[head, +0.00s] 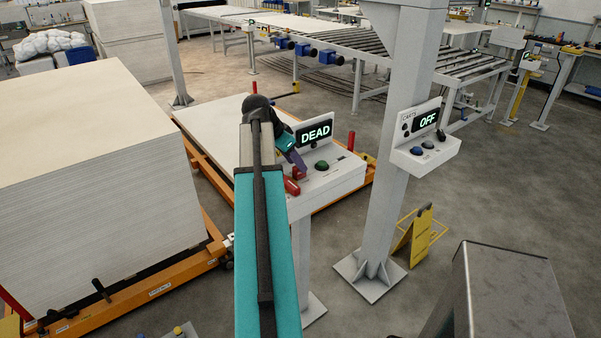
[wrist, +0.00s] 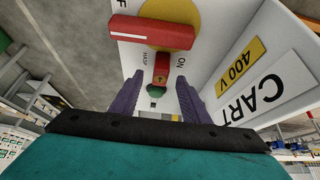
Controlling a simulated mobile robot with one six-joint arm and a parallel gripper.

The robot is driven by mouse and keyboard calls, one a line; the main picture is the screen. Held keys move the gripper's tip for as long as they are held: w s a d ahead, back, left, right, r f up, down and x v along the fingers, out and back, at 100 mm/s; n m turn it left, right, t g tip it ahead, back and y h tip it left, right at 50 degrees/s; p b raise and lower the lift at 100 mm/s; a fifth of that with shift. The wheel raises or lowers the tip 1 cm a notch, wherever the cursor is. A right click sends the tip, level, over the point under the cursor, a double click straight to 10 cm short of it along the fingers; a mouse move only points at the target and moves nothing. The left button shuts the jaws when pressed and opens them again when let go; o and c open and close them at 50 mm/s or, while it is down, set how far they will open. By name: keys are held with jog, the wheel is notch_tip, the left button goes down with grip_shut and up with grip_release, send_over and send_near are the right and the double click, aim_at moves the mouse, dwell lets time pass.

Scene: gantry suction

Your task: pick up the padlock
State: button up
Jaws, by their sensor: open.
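A small red block with a dark mark, which looks like the padlock (wrist: 161,68), shows in the wrist view beside the word HASP on a white panel. It lies just below a larger red switch handle (wrist: 150,31) on a yellow disc. My gripper (wrist: 160,80) is open, its two purple fingers either side of the padlock in the picture. I cannot tell if they touch it or how deep it sits between them. In the head view my gripper (head: 295,160) is over the white control box (head: 335,177), and red parts (head: 291,186) show beside it; which is the padlock is unclear.
The box has a DEAD display (head: 315,133) and a green button (head: 321,165). A grey post (head: 395,150) with an OFF panel (head: 428,121) stands to its right. A tall stack of boards (head: 90,185) is on the left. A yellow floor sign (head: 415,237) stands by the post.

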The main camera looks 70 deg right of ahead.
aim_at(299, 176)
jog(key=shift+p+x, duration=0.85)
jog(key=shift+x, duration=1.3)
jog(key=shift+a, duration=0.1)
grip_shut()
